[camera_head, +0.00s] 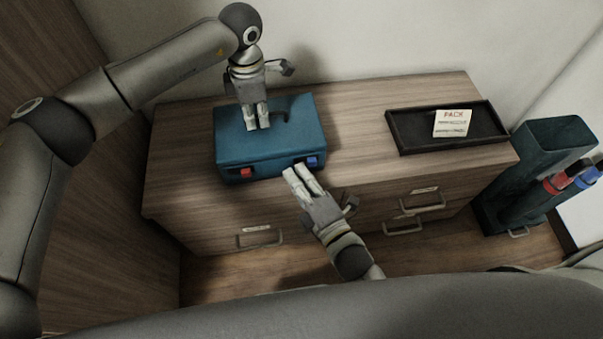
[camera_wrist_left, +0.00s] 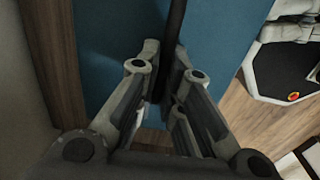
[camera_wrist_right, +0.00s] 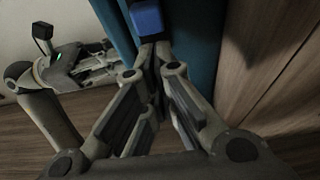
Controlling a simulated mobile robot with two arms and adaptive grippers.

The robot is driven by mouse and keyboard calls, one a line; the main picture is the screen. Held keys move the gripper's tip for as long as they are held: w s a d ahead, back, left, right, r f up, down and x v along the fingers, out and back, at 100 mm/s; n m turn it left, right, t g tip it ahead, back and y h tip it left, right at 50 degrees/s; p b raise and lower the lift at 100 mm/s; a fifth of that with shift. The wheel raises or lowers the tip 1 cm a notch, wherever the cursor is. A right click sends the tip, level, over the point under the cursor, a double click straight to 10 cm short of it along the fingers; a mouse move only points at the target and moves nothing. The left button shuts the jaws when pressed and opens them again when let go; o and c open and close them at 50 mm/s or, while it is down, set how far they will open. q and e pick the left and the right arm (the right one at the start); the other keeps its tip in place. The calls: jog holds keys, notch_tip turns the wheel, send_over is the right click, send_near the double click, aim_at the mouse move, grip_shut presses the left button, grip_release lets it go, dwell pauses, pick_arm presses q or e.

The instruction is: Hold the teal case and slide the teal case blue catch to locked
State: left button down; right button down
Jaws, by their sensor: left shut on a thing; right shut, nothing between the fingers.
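The teal case (camera_head: 262,148) lies on the wooden cabinet top, left of its middle. Its front face carries a red catch (camera_head: 246,173) on the left and a blue catch (camera_head: 312,162) on the right. My left gripper (camera_head: 257,126) is above the case, shut on its dark handle (camera_head: 280,117); the handle also shows between the fingers in the left wrist view (camera_wrist_left: 174,40). My right gripper (camera_head: 292,172) is shut and empty, its fingertips close by the blue catch. In the right wrist view the blue catch (camera_wrist_right: 147,18) is just beyond the fingertips; contact cannot be told.
A black tray (camera_head: 405,140) with a white card marked PACK (camera_head: 453,123) sits on the cabinet (camera_head: 360,130) at the right. A dark green bin (camera_head: 545,145) with red and blue items stands right of the cabinet. A wall is close behind.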

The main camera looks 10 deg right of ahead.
jog(key=a, duration=0.3)
jog(key=shift+a, duration=0.2)
jog(key=v, duration=1)
jog(key=shift+d, duration=0.2)
pick_arm(q)
jog(key=c, duration=1.5)
grip_release()
